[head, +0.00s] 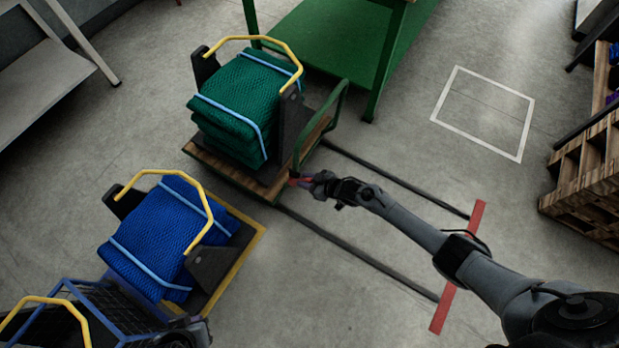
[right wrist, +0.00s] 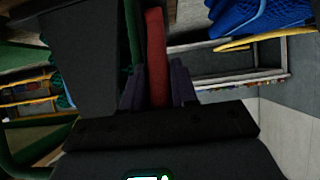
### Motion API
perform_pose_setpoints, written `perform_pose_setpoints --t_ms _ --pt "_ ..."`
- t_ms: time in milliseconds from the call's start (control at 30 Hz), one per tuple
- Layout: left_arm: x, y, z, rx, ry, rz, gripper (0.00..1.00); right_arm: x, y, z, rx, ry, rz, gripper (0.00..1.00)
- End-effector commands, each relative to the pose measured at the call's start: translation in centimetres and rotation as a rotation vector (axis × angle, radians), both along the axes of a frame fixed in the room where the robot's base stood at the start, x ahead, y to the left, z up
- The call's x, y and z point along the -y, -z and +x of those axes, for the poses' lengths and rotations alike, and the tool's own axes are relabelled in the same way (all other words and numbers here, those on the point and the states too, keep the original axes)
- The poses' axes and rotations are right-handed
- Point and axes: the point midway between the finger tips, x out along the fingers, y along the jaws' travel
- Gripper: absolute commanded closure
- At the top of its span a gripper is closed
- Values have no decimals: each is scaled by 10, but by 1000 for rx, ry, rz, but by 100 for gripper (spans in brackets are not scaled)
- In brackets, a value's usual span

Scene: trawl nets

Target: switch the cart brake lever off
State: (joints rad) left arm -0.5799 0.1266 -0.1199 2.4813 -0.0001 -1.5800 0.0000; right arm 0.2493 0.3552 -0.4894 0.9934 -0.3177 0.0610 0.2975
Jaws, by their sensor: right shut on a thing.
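The cart (head: 235,182) has a wooden deck, a green push handle (head: 333,112) and a load of folded green netting (head: 243,100) tied with light blue straps. The red brake lever (head: 293,182) is at the cart's handle end, low by the deck corner. My right gripper (head: 308,182) reaches it from the right. In the right wrist view the red lever (right wrist: 156,55) stands between the two fingers, and the gripper (right wrist: 157,92) is shut on it. The fingers hide part of the lever. I cannot make out my left gripper.
Dark floor rails (head: 360,255) run to a red stop bar (head: 458,268). A green table (head: 345,40) is behind; wooden shelving (head: 590,165) is at the right. The white floor square (head: 484,112) is empty.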

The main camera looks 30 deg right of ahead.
Motion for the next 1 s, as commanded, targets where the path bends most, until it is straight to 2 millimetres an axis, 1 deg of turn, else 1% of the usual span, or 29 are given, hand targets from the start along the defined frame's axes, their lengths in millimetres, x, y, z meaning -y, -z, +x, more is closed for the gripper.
perform_pose_setpoints --t_ms 33,200,700,733,867,1000 --pt "0 -8 0 0 1 1 100 -1 -6 3 -16 0 -10 100" --pt "0 -15 0 -1 1 1 100 -4 -7 6 -61 0 -38 100" --pt "3 -16 0 -2 -8 -12 100 -4 -5 6 -80 0 -49 100" --pt "3 -16 0 -2 -9 -12 100 -4 -5 6 -80 1 -49 71" --pt "3 -16 0 -2 -8 -13 100 -4 -5 6 -80 0 -50 51" --pt "3 -16 0 -2 -8 -12 100 -4 -5 7 -79 0 -50 51"
